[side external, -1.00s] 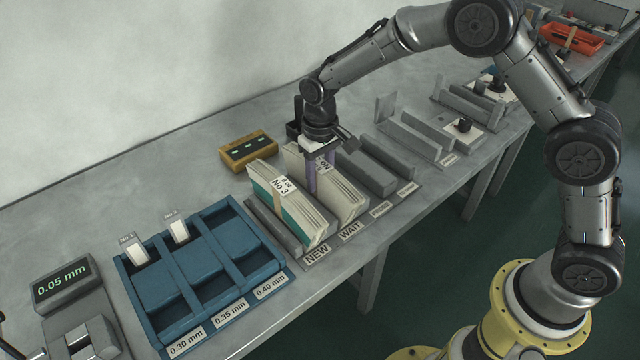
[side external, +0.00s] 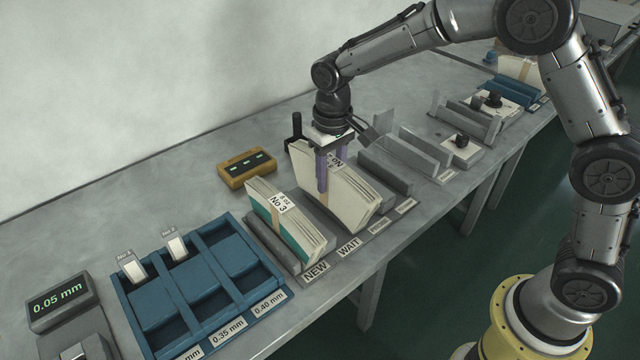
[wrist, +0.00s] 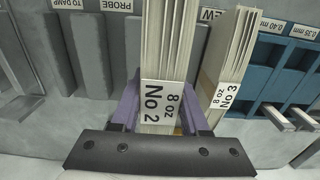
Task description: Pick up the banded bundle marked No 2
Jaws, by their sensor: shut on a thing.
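The bundle marked No 2 (side external: 345,203) is a thick stack of cream sheets with a band and a white label; it also shows in the wrist view (wrist: 166,50), its label facing the camera. My gripper (side external: 323,186) is shut on it, with purple fingers on either side of the labelled end, as the wrist view shows. The bundle stands slightly raised over the WAIT slot; its lower edge is partly hidden. Bundle No 3 (side external: 290,226), cream and teal, stands beside it in the NEW slot.
A blue tray (side external: 235,318) with thickness labels lies left of the rack, and a yellow box (side external: 246,168) behind it. Grey dividers (side external: 388,172) stand close on the right. A gauge reading 0.05 mm (side external: 58,301) is at the far left.

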